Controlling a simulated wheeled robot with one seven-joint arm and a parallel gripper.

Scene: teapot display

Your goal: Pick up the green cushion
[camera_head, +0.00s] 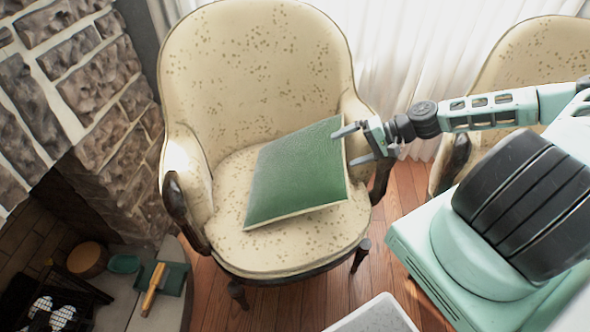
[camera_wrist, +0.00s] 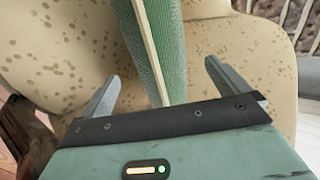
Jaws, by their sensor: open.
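The green cushion (camera_head: 297,172) lies tilted on the seat of the cream armchair (camera_head: 250,50), its right side raised towards the right armrest. It has a pale edge band. My gripper (camera_head: 348,146) is open at the cushion's right edge, with one finger near the upper right corner. In the wrist view the cushion (camera_wrist: 158,45) shows edge-on, its near edge reaching between the two open fingers of my gripper (camera_wrist: 160,90). I cannot tell whether either finger touches it.
A second cream armchair (camera_head: 520,60) stands at the right. A stone fireplace (camera_head: 85,80) is at the left, with a hearth holding a green book-like item (camera_head: 174,279) and a wooden-handled tool. A pale tray-like object (camera_head: 375,315) is at the bottom. Wood floor shows between.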

